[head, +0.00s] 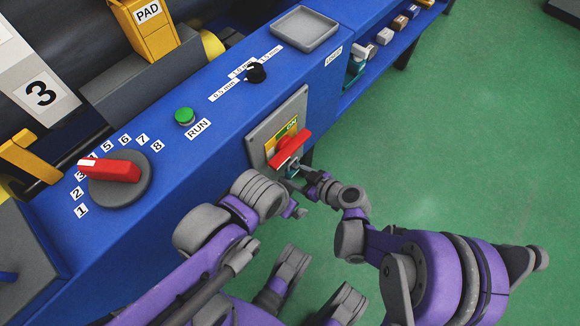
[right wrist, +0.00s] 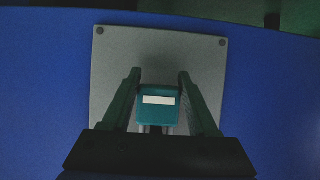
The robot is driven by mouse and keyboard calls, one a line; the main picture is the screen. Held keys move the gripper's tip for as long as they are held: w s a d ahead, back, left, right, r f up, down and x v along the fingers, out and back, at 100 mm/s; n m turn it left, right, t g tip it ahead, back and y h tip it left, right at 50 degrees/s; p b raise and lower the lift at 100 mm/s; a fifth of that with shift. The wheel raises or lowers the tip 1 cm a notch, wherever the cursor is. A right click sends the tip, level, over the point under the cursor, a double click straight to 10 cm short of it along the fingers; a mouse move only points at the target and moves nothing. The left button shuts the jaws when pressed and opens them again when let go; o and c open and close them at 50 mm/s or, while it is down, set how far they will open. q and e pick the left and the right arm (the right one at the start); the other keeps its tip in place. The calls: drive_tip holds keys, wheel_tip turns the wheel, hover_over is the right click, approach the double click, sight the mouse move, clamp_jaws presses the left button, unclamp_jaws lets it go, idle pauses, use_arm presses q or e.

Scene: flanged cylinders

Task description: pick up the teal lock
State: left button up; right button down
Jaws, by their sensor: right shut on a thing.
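The teal lock (right wrist: 158,105) has a white label and shows between the fingers of my right gripper in the right wrist view. In the head view, a small part of the lock (head: 292,171) shows just below the red switch handle (head: 290,149). My right gripper (head: 304,180) is shut on the lock, in front of the grey switch plate (head: 260,140). The fingers partly hide the lock in the head view. My left gripper (head: 296,210) is just below and left of the right one, seemingly empty; its finger opening is unclear.
The blue console carries a red-handled dial (head: 112,170), a green RUN button (head: 184,116), a black knob (head: 256,74) and a grey tray (head: 306,28). Another teal item (head: 356,70) and several small blocks sit along the far shelf. Green floor at right is clear.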

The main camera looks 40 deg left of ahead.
drive_tip(key=shift+d, duration=1.15)
drive_tip(key=shift+s+d, duration=0.1)
drive_tip(key=d+r, duration=0.1)
drive_tip(key=d, duration=0.5)
drive_tip(key=shift+s+d+r+b, duration=0.15)
drive_tip(key=shift+s+d+b, duration=0.1)
drive_tip(key=shift+d+b, duration=0.15)
idle(0.9)
